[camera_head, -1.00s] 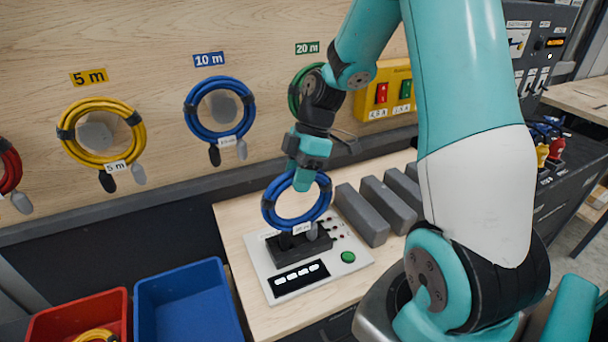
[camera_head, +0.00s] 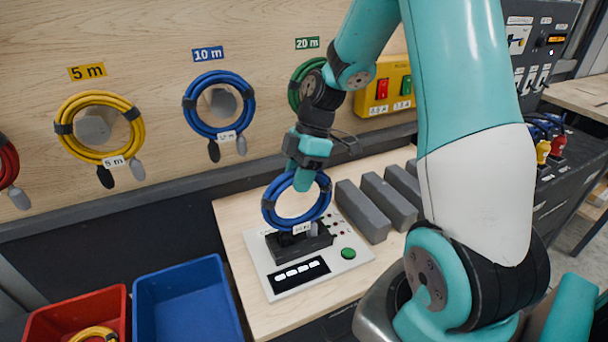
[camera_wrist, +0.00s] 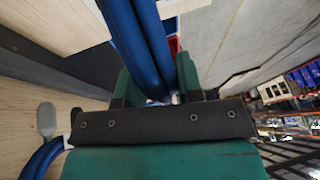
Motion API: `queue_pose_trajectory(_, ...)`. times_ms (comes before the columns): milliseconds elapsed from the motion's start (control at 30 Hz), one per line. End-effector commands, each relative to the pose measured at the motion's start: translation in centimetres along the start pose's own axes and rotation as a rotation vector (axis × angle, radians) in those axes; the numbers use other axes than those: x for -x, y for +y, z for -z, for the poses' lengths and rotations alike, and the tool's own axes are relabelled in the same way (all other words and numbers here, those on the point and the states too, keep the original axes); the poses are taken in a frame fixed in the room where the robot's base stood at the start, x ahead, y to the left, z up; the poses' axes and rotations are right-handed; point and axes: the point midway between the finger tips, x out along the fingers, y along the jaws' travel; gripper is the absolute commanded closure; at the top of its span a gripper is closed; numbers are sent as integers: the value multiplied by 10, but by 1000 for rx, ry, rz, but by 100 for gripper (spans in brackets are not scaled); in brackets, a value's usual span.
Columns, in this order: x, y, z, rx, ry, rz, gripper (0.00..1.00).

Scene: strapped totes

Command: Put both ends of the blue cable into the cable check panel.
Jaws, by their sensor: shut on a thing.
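The coiled blue cable (camera_head: 268,215) stands upright over the cable check panel (camera_head: 262,262) on the wooden bench. My gripper (camera_head: 303,178) is shut on the top of this coil; the wrist view shows the blue strands (camera_wrist: 140,45) between the fingers (camera_wrist: 158,92). The cable's lower ends are at the dark socket block (camera_head: 300,246) of the panel. One grey plug end shows at the block; the other end is hard to make out. I cannot tell how deep either end sits. The panel has a green button (camera_head: 348,253) and a dark strip with white marks (camera_head: 298,277).
Several grey blocks (camera_head: 362,212) stand on the bench right of the panel. A blue bin (camera_head: 185,305) and a red bin (camera_head: 75,315) holding a yellow cable are at lower left. Yellow (camera_head: 75,105) and blue (camera_head: 190,115) coils hang on the wall, and a green one (camera_head: 294,92) is partly hidden.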

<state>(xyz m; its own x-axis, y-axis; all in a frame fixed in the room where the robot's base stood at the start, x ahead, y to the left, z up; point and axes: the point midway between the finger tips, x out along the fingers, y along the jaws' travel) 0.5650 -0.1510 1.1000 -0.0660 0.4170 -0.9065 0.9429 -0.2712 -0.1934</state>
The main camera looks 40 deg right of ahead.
Motion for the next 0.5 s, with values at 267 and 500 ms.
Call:
queue_pose_trajectory(267,-3,1,-1,2,1,-2,100)
queue_pose_trajectory(500,-3,1,-1,1,0,-1,37)
